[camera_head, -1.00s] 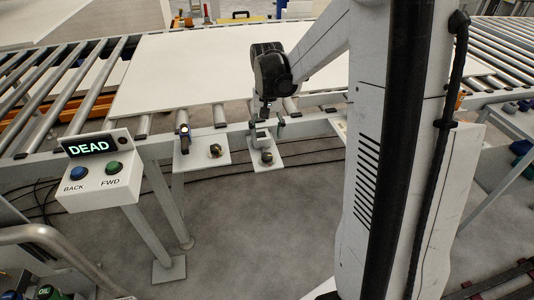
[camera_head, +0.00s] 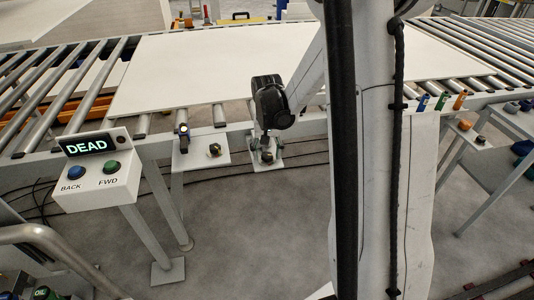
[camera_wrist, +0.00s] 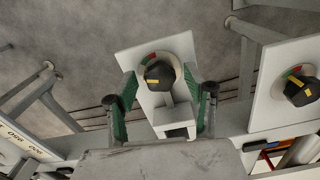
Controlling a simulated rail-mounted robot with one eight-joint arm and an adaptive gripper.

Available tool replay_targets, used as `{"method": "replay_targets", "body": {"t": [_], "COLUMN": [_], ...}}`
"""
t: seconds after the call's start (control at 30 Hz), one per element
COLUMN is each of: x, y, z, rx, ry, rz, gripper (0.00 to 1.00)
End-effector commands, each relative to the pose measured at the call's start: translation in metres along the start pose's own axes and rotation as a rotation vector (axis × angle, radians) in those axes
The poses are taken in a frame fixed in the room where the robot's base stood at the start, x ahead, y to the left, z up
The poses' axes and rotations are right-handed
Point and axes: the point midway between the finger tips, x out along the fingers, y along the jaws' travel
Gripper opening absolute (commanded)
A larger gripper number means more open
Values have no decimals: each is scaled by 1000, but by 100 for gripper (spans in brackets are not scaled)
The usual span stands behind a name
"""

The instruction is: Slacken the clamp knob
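A black knob (camera_wrist: 160,74) with a yellow mark sits on a white plate (camera_wrist: 128,56) with a red and green dial arc. My gripper (camera_wrist: 160,70) is open, with one green-padded finger on either side of this knob; a small gap shows on each side. In the head view my gripper (camera_head: 267,138) hangs over that plate (camera_head: 278,162), partly hiding the knob (camera_head: 267,156). A second, similar knob (camera_wrist: 301,90) is on the neighbouring plate at the right of the wrist view, and in the head view (camera_head: 215,150) it is left of my gripper. The frames do not label either knob.
A grey bracket (camera_wrist: 174,119) stands just below the knob in the wrist view. A console (camera_head: 100,180) reading DEAD, with BACK and FWD buttons, is at the left. A large white panel (camera_head: 200,65) lies on the roller conveyor. Several coloured-handled items (camera_head: 440,101) are at the right.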

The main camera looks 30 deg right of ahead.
Motion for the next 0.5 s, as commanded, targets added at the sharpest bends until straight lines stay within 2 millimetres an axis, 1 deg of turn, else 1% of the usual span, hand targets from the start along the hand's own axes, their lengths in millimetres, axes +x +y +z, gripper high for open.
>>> {"method": "replay_targets", "body": {"t": [0.03, 0.2, 0.3, 0.5], "x": [0, 0, 0, 0], "y": [0, 0, 0, 0], "z": [0, 0, 0, 0], "rx": [0, 0, 0, -18], "ry": [0, 0, 0, 0], "rz": [0, 0, 0, 0], "gripper": [40, 17, 5, 5]}}
